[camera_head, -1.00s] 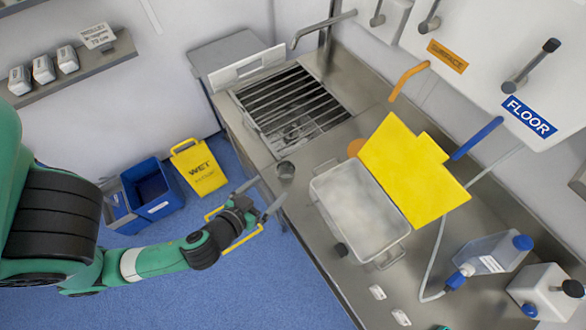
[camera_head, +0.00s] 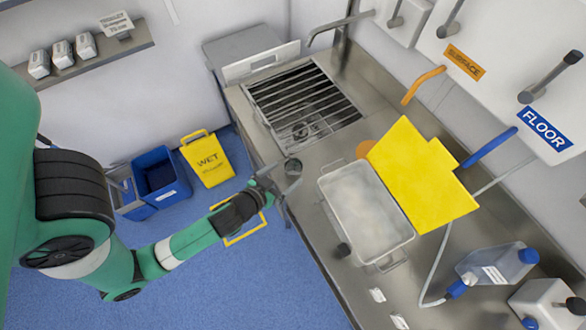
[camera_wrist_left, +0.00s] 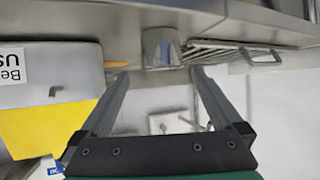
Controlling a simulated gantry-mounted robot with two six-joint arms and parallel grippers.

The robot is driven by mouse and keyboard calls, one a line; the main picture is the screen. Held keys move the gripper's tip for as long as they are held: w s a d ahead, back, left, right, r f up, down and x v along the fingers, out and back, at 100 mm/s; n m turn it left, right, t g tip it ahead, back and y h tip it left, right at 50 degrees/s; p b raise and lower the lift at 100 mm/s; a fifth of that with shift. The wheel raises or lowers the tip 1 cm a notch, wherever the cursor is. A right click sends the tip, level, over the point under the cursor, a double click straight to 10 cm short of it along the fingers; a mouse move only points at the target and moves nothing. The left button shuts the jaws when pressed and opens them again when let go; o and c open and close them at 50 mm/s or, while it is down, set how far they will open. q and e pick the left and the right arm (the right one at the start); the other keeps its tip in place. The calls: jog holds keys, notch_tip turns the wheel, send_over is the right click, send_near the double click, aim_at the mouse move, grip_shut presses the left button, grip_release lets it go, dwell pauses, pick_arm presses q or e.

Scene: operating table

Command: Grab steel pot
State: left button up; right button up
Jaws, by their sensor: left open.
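The steel pot (camera_head: 292,168) is a small grey metal cup on the steel counter, near the counter's front edge and just below the drain grate. My left gripper (camera_head: 281,184) is open and empty, right beside the pot on its near side. In the left wrist view the steel pot (camera_wrist_left: 160,47) shows just beyond the open fingertips (camera_wrist_left: 158,74), roughly centred between them. I cannot tell whether either finger touches it.
A white tray (camera_head: 345,215) and a yellow panel (camera_head: 415,180) are right of the pot. The sink grate (camera_head: 300,105) and faucet (camera_head: 340,22) are behind it. A blue bin (camera_head: 160,178) and yellow wet-floor sign (camera_head: 208,160) stand on the floor.

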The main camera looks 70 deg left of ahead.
aim_at(299, 162)
pick_arm(q)
jog(key=x, duration=0.4)
jog(key=shift+a, duration=0.2)
jog(key=c, duration=1.2)
jog(key=shift+r, duration=0.15)
jog(key=shift+c, duration=0.2)
